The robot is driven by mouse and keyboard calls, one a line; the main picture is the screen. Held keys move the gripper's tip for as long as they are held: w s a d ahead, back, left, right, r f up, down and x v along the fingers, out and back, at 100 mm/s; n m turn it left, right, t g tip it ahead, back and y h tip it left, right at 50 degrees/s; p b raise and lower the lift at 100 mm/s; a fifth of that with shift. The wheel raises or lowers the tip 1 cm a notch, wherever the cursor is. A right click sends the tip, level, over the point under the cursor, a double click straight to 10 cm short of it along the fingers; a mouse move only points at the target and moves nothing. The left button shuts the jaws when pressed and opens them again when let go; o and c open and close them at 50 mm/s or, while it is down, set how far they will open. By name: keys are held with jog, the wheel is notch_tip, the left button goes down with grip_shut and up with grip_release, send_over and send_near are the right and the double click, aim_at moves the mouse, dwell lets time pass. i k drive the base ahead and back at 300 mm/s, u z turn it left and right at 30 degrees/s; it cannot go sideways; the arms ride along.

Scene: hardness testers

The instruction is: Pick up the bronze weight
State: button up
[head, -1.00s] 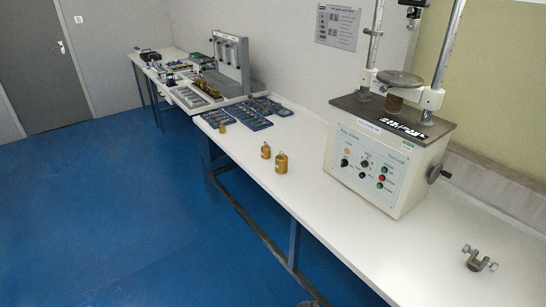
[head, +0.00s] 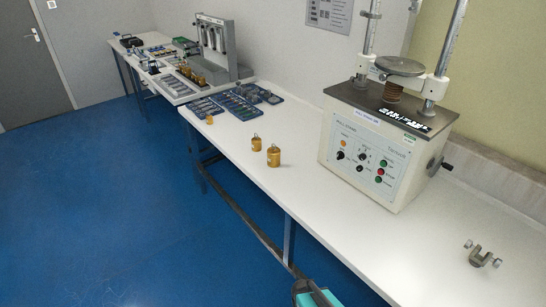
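Two bronze-coloured cylindrical weights stand upright and apart on the white bench (head: 330,230), left of the testing machine. The larger weight (head: 273,157) is nearer, and the smaller weight (head: 256,144) is just behind it to the left. A third, smaller bronze-coloured piece (head: 209,120) stands farther back near the bench's front edge. More bronze-coloured weights (head: 195,78) show at the grey stand. A teal and dark part of my arm shows at the bottom edge, in front of the bench. My gripper's fingers are not visible.
The testing machine (head: 370,155) with posts and a round plate stands right of the weights. A small metal fixture (head: 482,255) lies at the bench's right. Blue trays (head: 240,107) and a grey stand (head: 215,45) are farther back. The bench around the larger weights is clear.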

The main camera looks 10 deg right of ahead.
aim_at(274, 152)
jog(key=u, duration=1.45)
jog(key=i, duration=0.55)
jog(key=u, duration=0.6)
